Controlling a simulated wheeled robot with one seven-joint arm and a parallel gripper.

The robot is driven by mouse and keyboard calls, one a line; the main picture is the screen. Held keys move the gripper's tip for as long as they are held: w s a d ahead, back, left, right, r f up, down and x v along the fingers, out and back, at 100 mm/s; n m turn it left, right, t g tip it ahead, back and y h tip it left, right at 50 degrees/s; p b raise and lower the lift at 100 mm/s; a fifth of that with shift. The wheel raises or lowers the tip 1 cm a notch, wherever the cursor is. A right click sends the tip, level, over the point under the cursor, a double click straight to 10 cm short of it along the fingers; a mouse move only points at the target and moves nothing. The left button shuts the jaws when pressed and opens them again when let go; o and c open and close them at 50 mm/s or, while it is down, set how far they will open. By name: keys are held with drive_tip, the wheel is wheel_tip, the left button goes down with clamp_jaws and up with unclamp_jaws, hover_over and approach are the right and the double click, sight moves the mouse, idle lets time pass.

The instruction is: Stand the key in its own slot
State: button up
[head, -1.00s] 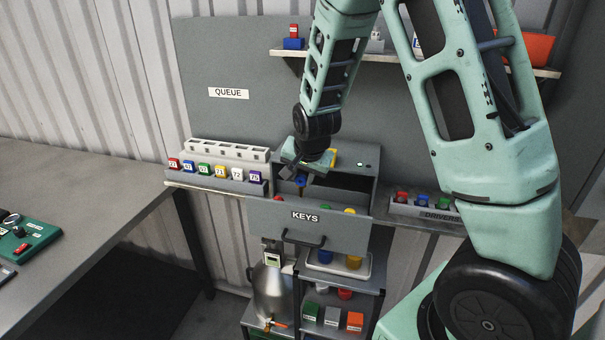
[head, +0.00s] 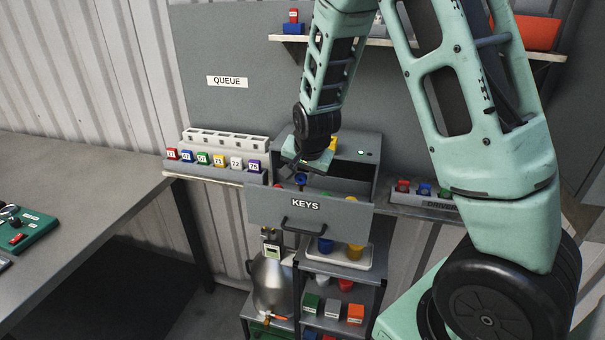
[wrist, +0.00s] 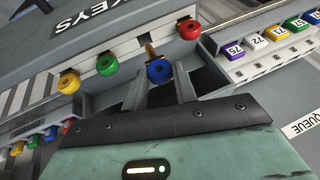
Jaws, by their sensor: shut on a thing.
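The blue key (wrist: 160,71) has a round head with a hole and a brass shaft. My gripper (wrist: 161,88) is shut on its head in the wrist view. In the head view, my gripper (head: 303,168) is over the open drawer marked KEYS (head: 268,206), with the blue key (head: 300,180) below its fingers. In the wrist view, the drawer (wrist: 135,32) holds a yellow key (wrist: 68,84), a green key (wrist: 106,64) and a red key (wrist: 188,28). The blue key is between green and red. I cannot tell whether its shaft is in a slot.
A rack of numbered coloured tags (head: 212,172) stands left of the drawer on the shelf. A DRIVERS rack (head: 425,200) is to the right. A trolley with cups (head: 338,257) and a metal vessel (head: 271,284) stand below. The grey bench (head: 90,200) is mostly clear.

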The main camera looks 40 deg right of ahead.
sight(302, 189)
drive_tip(key=shift+f, duration=0.1)
drive_tip(key=shift+f+b, duration=0.5)
drive_tip(key=shift+f, duration=0.05)
drive_tip(key=shift+f, duration=0.1)
drive_tip(key=shift+f+b, duration=0.55)
drive_tip(key=shift+f, duration=0.1)
drive_tip(key=shift+f+b, duration=0.5)
drive_tip(key=shift+f, duration=0.05)
drive_tip(key=shift+f, duration=0.1)
drive_tip(key=shift+f+b, duration=0.4)
